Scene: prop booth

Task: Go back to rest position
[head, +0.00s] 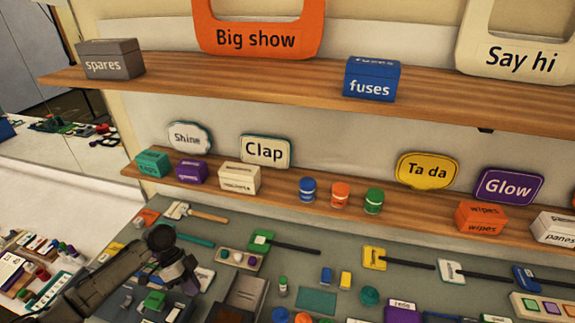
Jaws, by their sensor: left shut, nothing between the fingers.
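My left arm reaches in from the lower left over the grey workbench (330,260). My left gripper (185,275) is at its end, low in the picture, above the clutter on the left part of the bench. It is shut with nothing held. A green block (154,300) shows just below and left of it. My right gripper is not in the picture.
A lower shelf (275,205) carries boxes, such as the orange wipes box (481,218), and jars. An upper shelf (240,85) holds the spares box (110,58) and the blue fuses box (371,80). Tools and small blocks crowd the bench.

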